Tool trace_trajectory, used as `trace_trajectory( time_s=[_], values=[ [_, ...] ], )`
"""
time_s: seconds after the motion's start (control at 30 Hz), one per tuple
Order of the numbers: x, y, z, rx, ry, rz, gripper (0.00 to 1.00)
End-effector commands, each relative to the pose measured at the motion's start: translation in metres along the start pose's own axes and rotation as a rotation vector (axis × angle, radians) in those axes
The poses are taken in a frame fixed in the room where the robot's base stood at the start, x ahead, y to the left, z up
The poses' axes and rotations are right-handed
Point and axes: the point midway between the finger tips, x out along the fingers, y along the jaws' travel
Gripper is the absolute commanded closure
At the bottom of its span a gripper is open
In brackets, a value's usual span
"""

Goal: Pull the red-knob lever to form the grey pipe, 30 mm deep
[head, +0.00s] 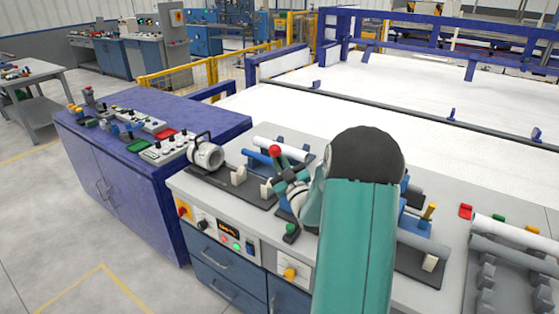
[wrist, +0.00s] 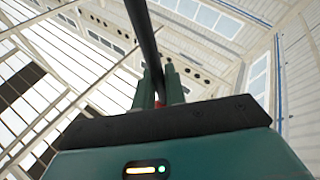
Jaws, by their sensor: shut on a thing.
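The red knob (head: 275,151) shows just beyond my gripper (head: 288,176), above the bench machine. My gripper is shut on the lever. In the wrist view a dark lever rod (wrist: 143,38) runs down to my gripper fingers (wrist: 159,92), with a bit of red between them. My arm hides part of the machine and the lever's lower end. A grey pipe (head: 423,244) lies on the bench right of my arm, and another grey pipe (head: 512,250) lies on the right rack. I cannot tell which is being formed, nor its depth.
A light pipe (head: 281,147) lies behind the knob. A round clamp-like part (head: 207,156) stands left on the bench. A green knob (head: 291,228) is close below my gripper. A control panel (head: 228,235) is on the bench front. A blue cabinet (head: 130,185) stands left.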

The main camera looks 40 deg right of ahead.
Motion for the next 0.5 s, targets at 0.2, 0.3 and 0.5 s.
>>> trace_trajectory(
  time_s=[0.2, 0.3, 0.5],
  values=[
    [-0.0021, -0.0045, 0.002, 0.006, -0.006, -0.008, 0.68],
    [-0.0016, -0.0036, 0.0017, 0.005, -0.005, -0.007, 0.68],
    [-0.0047, -0.0027, 0.0015, 0.004, -0.006, -0.005, 0.68]
  ],
)
